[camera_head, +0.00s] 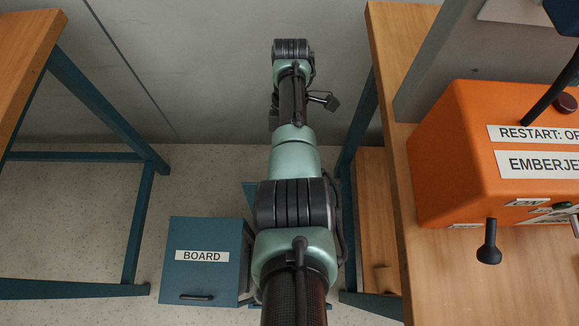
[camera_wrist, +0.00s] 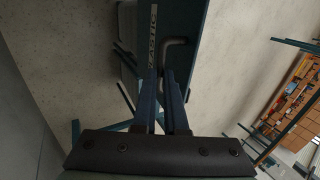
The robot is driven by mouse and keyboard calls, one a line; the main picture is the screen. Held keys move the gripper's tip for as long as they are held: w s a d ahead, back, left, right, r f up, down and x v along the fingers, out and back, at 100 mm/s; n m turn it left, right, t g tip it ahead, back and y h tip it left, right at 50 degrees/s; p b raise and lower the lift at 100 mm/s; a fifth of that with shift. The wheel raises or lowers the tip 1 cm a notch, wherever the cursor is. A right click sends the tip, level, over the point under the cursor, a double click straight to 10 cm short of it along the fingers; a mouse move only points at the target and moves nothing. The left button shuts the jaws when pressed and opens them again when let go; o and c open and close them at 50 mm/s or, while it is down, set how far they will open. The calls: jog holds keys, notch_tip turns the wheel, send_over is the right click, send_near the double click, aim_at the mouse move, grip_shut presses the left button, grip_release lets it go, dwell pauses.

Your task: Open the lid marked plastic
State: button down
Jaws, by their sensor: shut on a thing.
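The lid marked PLASTIC (camera_wrist: 183,20) is a dark teal panel in the upper middle of the wrist view, with its white label at the left edge. Its grey bent handle (camera_wrist: 177,41) runs down to my gripper (camera_wrist: 161,76). The two dark blue fingers are shut on the handle, with a narrow gap between them; the gripped part is mostly hidden. How far the lid is tilted I cannot tell. In the head view my arm hides the gripper and nearly all of this lid.
A teal bin marked BOARD (camera_head: 202,281) stands shut on the floor, left of my arm. A wooden bench (camera_head: 520,290) with an orange machine (camera_head: 450,150) is at right, another table (camera_head: 25,45) at left. Wooden shelving (camera_wrist: 290,100) shows in the wrist view.

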jog(key=shift+s+f+g, duration=0.15)
jog(key=shift+s+f, duration=0.2)
jog(key=shift+f, duration=0.25)
jog(key=shift+s+f+g, duration=0.15)
jog(key=shift+s+f, duration=0.2)
jog(key=shift+f, duration=0.25)
jog(key=c, duration=0.9)
grip_release()
jog(key=shift+w, duration=0.2)
jog(key=shift+r, duration=0.15)
jog(key=shift+b+v, duration=0.95)
jog(key=shift+v, duration=2.8)
